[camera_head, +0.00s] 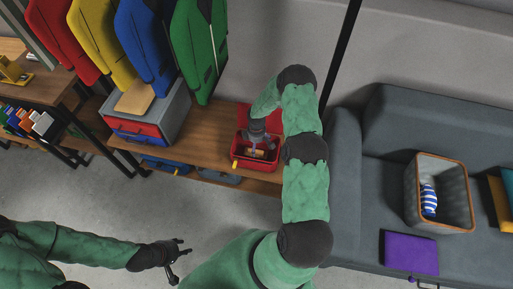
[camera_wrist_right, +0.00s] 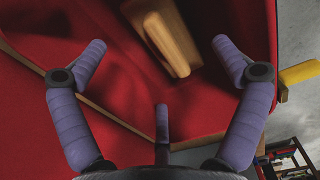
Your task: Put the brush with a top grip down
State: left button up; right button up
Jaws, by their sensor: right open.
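A wooden brush-like piece (camera_wrist_right: 168,38) lies inside the red box (camera_wrist_right: 225,12). In the head view the red box (camera_head: 243,161) stands on the wooden bench, and a small tan patch in it, likely the brush (camera_head: 257,153), is partly hidden. My right gripper (camera_head: 258,143) reaches down into the box from above. In the right wrist view my right gripper (camera_wrist_right: 160,65) is open, its fingers spread to either side of the wooden piece and apart from it. My left gripper (camera_head: 181,254) is open and empty over the floor.
The wooden bench (camera_head: 208,130) holds a grey-and-red crate (camera_head: 150,118) left of the red box. Coats hang above. A grey sofa (camera_head: 372,172) at right carries a basket (camera_head: 447,215) and a purple item (camera_head: 411,252). Open floor lies in front of the bench.

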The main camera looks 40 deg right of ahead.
notch_tip(320, 180, up, 6)
jog(key=p, duration=0.2)
jog(key=shift+m+y, duration=0.7)
jog(key=shift+y, duration=0.1)
jog(key=a, duration=0.3)
jog(key=s+a, duration=0.1)
jog(key=a, duration=0.2)
jog(key=s+a+f, duration=0.1)
jog(key=a, duration=0.2)
jog(key=shift+a, duration=0.2)
jog(key=s+a+r+m+y, duration=0.2)
jog(key=s+a+m, duration=0.6)
jog(key=s+a, duration=1)
jog(key=a, duration=0.4)
jog(key=shift+s+r+m, duration=0.2)
jog(key=shift+r+m, duration=0.2)
